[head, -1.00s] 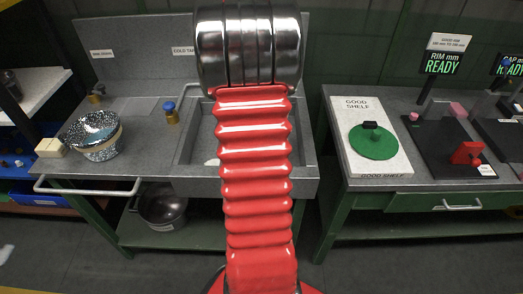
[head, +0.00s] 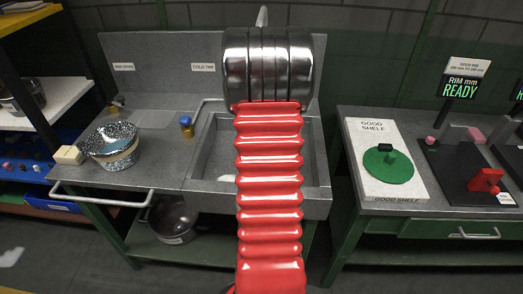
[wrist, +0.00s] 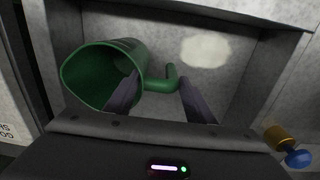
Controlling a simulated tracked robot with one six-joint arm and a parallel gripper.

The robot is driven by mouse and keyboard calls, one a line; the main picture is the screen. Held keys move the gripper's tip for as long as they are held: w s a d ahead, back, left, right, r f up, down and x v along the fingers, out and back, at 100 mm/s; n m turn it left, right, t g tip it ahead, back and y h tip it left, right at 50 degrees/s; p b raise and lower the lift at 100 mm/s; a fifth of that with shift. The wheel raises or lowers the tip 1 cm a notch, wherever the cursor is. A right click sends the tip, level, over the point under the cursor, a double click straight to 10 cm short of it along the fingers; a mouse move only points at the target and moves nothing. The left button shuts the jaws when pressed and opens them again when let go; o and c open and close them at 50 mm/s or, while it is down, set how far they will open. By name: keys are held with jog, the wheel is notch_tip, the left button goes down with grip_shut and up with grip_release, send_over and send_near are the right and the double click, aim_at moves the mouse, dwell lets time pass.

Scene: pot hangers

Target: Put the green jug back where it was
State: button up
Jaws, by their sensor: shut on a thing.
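In the wrist view the green jug (wrist: 103,75) lies tilted with its open mouth toward the lower left. Its handle (wrist: 168,80) reaches between the two fingers of my gripper (wrist: 160,100), which is shut on the jug. The jug is seen over the grey sink basin (wrist: 235,85); its exact height above the basin floor cannot be told. In the head view my red arm and metal wrist cover the gripper and the jug, in front of the sink (head: 205,150).
A brass tap with a blue knob (head: 186,125) stands left of the basin. A speckled bowl (head: 112,145) and a pale block (head: 69,155) sit further left. On the right bench a white GOOD SHELF board (head: 410,185) holds a green disc (head: 388,168). A metal pot (head: 175,220) is below the sink.

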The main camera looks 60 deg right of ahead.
jog(key=shift+f, duration=0.65)
jog(key=o, duration=1.6)
notch_tip(320, 180, up, 12)
jog(key=shift+w+a+r, duration=0.1)
